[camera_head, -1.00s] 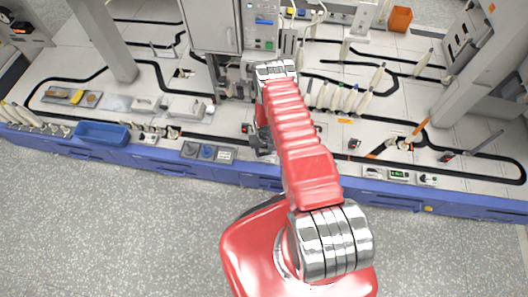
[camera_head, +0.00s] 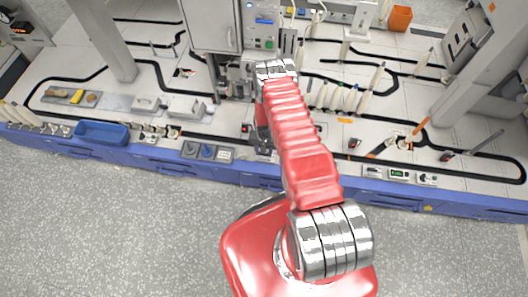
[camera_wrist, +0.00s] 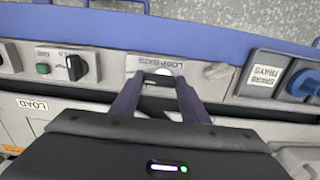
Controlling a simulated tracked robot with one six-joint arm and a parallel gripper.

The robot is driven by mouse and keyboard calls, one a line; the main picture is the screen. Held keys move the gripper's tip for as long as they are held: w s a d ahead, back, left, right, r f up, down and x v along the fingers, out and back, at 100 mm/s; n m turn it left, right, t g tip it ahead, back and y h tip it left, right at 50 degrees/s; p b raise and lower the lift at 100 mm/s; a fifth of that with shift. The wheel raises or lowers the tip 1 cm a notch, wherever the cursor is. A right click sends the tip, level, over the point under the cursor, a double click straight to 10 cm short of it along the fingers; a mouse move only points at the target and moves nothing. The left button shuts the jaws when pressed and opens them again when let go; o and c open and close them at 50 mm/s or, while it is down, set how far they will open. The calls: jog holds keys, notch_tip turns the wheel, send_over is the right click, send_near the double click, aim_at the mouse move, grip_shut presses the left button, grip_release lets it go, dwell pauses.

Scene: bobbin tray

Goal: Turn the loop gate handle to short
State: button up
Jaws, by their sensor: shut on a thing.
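The loop gate panel (camera_wrist: 170,66) is a light grey plate with its label at the bench's front edge, in the wrist view. The dark loop gate handle (camera_wrist: 157,80) lies between the fingertips of my gripper (camera_wrist: 160,82). The two dark fingers are shut on it. The short mark and the handle's exact angle cannot be read. In the head view my gripper (camera_head: 264,147) is low over the blue front edge, partly behind my red arm, and the handle is hidden there.
In the wrist view a black knob (camera_wrist: 76,67) and green button (camera_wrist: 43,69) lie left of the handle. In the head view a blue bin (camera_head: 102,132) stands left along the edge.

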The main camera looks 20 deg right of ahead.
jog(key=o, duration=1.1)
jog(key=shift+c, duration=0.2)
notch_tip(320, 180, up, 14)
jog(key=shift+f, duration=0.15)
jog(key=shift+s, duration=0.1)
dwell(0.6)
